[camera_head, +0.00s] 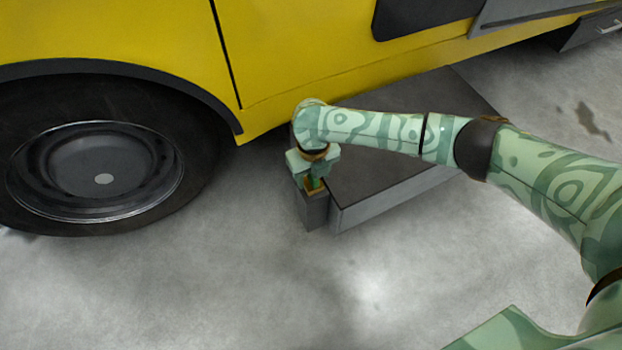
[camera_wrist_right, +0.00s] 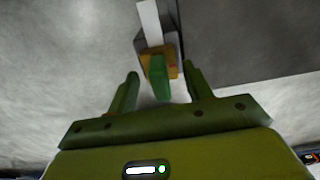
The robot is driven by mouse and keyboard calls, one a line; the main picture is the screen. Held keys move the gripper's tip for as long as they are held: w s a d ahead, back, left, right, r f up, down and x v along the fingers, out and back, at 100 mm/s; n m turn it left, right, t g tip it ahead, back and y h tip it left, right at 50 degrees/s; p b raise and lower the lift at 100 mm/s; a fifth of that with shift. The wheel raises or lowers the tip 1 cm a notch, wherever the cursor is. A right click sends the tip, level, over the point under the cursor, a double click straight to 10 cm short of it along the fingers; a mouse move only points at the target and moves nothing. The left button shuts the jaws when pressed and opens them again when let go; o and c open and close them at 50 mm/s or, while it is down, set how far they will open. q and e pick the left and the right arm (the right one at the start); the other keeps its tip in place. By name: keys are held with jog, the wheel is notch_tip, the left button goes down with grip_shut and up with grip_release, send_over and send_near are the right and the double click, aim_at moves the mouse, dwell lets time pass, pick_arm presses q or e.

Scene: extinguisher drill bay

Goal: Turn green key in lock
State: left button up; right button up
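A green key (camera_wrist_right: 159,78) stands in an orange-brown lock plate (camera_wrist_right: 173,70) in the right wrist view. In the head view the key (camera_head: 315,184) shows small, just below my right gripper (camera_head: 312,174), over the lock plate (camera_head: 316,192) on top of a short grey post (camera_head: 313,212). My right gripper is open, and in the right wrist view its fingers (camera_wrist_right: 161,78) stand on either side of the key with a gap on both sides. The key's lower part is hidden by its own head. My left gripper is not in view.
A low dark box (camera_head: 400,170) stands right beside the post. A yellow vehicle (camera_head: 310,50) with a large wheel (camera_head: 95,175) is behind and to the left. The concrete floor (camera_head: 230,280) in front is clear.

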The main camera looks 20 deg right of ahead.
grip_shut()
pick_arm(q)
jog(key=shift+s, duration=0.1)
pick_arm(e)
jog(key=shift+r+m+p, duration=0.1)
jog(key=shift+m+p, duration=0.9)
jog(key=shift+m, duration=0.7)
jog(key=shift+m+p, duration=0.95)
jog(key=shift+m, duration=1.05)
jog(key=shift+m+p, duration=0.4)
jog(key=shift+m, duration=0.7)
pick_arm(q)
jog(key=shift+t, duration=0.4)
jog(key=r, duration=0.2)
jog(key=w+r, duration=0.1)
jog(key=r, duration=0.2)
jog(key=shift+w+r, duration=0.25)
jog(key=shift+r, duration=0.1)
pick_arm(e)
jog(key=shift+m, duration=0.5)
